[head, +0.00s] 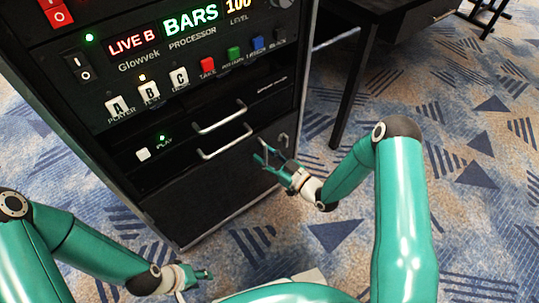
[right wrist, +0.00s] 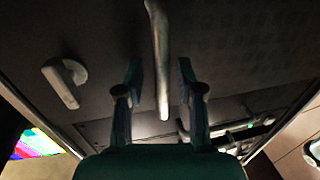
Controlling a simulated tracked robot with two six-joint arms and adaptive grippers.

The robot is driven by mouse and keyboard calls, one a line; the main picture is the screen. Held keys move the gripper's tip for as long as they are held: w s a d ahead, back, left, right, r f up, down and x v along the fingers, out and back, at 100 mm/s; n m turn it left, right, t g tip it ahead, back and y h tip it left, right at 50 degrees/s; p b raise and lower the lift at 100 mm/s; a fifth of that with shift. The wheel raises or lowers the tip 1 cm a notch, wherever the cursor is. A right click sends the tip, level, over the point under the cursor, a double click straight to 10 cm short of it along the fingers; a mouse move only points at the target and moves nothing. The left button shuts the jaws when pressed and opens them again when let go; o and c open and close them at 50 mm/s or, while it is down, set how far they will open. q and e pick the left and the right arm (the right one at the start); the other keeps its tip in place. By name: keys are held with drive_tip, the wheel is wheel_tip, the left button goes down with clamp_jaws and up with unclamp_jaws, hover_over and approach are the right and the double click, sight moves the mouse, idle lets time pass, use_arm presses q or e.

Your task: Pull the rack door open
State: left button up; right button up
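The rack's lower front is a dark door panel (head: 205,190), flush with the frame. In the right wrist view a pale metal bar handle (right wrist: 158,60) stands out from the dark door surface (right wrist: 225,50). My right gripper (head: 262,153) is at the upper right of the door. In the right wrist view its two fingers (right wrist: 158,82) are apart, one on each side of the bar, with gaps showing on both sides. My left gripper (head: 200,274) is low in front of the rack, away from the door; its finger opening is unclear.
Two drawer handles (head: 225,142) stick out above the door. A small latch (right wrist: 65,82) sits beside the bar handle. A black table leg (head: 354,85) stands right of the rack. The patterned carpet (head: 335,235) in front is clear apart from my arms.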

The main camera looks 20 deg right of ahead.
clamp_jaws()
idle(0.3)
